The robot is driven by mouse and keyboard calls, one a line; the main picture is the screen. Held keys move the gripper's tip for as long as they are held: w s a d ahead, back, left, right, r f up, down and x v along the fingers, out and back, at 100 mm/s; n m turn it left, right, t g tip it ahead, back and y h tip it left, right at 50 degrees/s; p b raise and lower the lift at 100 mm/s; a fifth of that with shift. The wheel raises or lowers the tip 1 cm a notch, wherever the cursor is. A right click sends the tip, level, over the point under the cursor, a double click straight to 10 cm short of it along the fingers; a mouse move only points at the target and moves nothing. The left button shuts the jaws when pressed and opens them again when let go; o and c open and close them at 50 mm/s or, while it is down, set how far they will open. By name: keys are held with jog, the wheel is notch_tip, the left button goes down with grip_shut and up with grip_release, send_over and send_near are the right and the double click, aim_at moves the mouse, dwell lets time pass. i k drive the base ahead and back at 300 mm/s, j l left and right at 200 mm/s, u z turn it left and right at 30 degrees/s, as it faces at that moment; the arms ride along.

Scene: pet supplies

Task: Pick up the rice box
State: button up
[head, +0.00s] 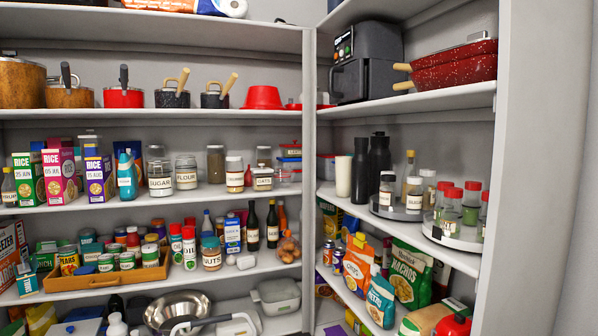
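Three boxes marked RICE stand upright side by side at the left end of the middle shelf in the head view. One is a green rice box (27,180) with a date label, one is a pink rice box (60,178) also dated, and one is a purple rice box (98,180). Their fronts show clearly, while other packages stand close behind them. I cannot make out my gripper in this view, so its place relative to the boxes does not show.
A small jar (9,187) stands left of the boxes and a blue bottle (127,175) right of them. Sugar (160,178) and flour (186,173) jars follow. Pots line the shelf above. A wooden tray (105,277) of cans sits below. A right-hand shelf unit (400,100) adjoins.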

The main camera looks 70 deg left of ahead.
aim_at(28, 167)
jog(key=k+j+u, duration=0.15)
jog(key=k+u, duration=0.45)
jog(key=u, duration=1.8)
jog(key=i+j+u, duration=0.1)
jog(key=i+u, duration=0.4)
jog(key=u, duration=0.25)
jog(key=i+u, duration=0.35)
jog(key=i+l, duration=0.1)
jog(key=z, duration=4.55)
jog(key=u, duration=0.4)
jog(key=k+j, duration=0.05)
jog(key=j, duration=0.05)
